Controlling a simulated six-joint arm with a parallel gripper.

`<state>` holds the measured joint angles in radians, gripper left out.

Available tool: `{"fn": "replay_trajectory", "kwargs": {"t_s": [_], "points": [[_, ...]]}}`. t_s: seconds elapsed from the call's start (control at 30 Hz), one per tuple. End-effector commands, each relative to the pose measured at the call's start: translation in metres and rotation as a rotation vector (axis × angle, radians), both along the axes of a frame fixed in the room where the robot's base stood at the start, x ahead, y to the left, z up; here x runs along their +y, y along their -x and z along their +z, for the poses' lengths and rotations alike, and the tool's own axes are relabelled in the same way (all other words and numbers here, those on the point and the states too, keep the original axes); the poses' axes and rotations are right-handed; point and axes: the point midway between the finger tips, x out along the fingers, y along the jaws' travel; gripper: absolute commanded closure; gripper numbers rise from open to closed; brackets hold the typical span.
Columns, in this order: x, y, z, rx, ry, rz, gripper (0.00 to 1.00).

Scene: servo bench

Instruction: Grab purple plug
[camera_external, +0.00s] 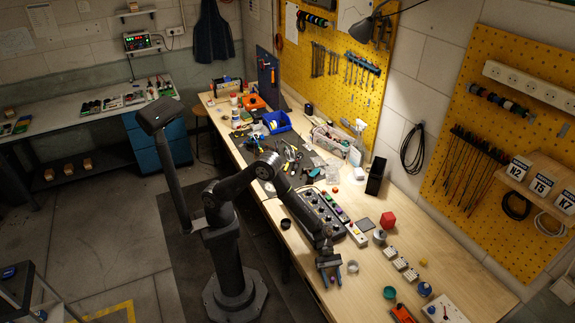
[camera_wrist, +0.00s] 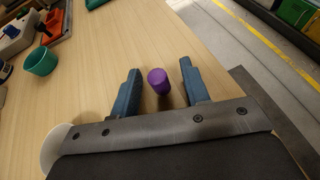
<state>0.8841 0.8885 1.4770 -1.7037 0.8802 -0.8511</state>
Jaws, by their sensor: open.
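The purple plug (camera_wrist: 159,81) is a small cylinder on the wooden bench. In the wrist view it sits between the two blue fingers of my gripper (camera_wrist: 160,84), near the fingertips, with a gap on each side. My gripper is open and holds nothing. In the external view my gripper (camera_external: 331,278) reaches down over the near edge of the bench. The plug shows there only as a tiny purple spot (camera_external: 333,279) between the fingers.
A teal cup (camera_wrist: 41,61) stands on the bench at left in the wrist view. A whitish ring (camera_external: 352,266) lies beside my gripper. The bench edge is close on the near side.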

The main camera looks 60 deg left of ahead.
Motion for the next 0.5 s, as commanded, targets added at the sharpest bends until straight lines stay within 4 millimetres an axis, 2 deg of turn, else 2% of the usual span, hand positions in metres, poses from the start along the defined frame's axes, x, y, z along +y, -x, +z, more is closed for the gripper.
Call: {"fn": "replay_trajectory", "kwargs": {"t_s": [0.07, 0.2, 0.27, 0.3, 0.5], "points": [[0.0003, -0.0002, 0.0, 0.0, 0.0, 0.0, 0.58], [0.0005, -0.0001, 0.0001, 0.0, 0.0, 0.0, 0.85], [0.0005, -0.0001, 0.0001, 0.0, 0.0, 0.0, 0.97], [0.0006, -0.0002, 0.0001, 0.0, 0.0, 0.0, 1.0], [0.0007, -0.0002, 0.0002, -0.001, 0.0, 0.0, 1.0]]}}
